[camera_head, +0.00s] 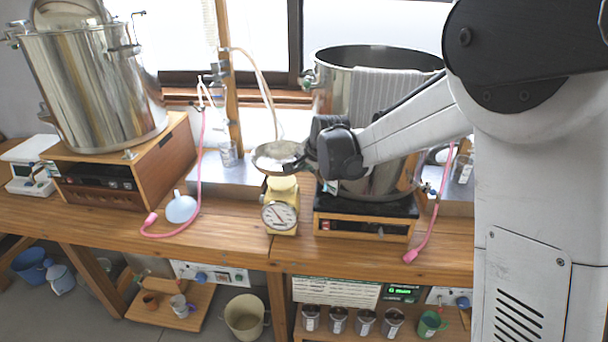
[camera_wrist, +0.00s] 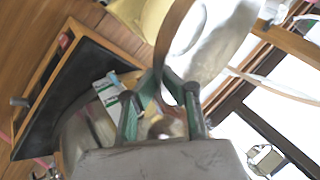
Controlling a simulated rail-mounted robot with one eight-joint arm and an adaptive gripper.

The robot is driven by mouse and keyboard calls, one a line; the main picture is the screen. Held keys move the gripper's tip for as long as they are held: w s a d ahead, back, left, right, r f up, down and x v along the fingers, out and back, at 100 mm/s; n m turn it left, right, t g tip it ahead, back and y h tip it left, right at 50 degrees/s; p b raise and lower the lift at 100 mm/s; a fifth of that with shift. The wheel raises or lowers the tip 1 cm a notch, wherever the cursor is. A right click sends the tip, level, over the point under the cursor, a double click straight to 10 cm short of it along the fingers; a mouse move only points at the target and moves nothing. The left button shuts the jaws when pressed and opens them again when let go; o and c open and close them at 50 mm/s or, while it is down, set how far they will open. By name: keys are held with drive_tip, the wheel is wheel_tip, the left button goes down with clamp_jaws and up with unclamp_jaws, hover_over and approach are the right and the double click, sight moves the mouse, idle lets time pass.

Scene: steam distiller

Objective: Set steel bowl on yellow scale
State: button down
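The steel bowl (camera_head: 278,156) is right above the yellow scale (camera_head: 282,190) in the head view. Its underside is very close to the top of the scale, and I cannot tell whether they touch. The scale stands upright on the wooden bench, its round white dial facing front. My gripper (camera_head: 309,157) is at the bowl's right side. In the wrist view, the green fingers of my gripper (camera_wrist: 167,80) close on the rim of the bowl (camera_wrist: 215,45), whose pale inside shows. Part of the yellow scale (camera_wrist: 142,15) shows beyond the rim.
A large steel pot (camera_head: 338,80) on a wooden-framed burner (camera_head: 362,226) stands close to the right, behind my arm. A pink hose (camera_head: 198,170) and a light-blue funnel (camera_head: 181,208) lie to the left. The bench (camera_head: 235,222) is clear just left of the scale.

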wheel_tip(320, 180, down, 4)
drive_tip(key=shift+f, duration=0.1)
idle(0.4)
drive_tip(key=c, duration=1.9)
unclamp_jaws()
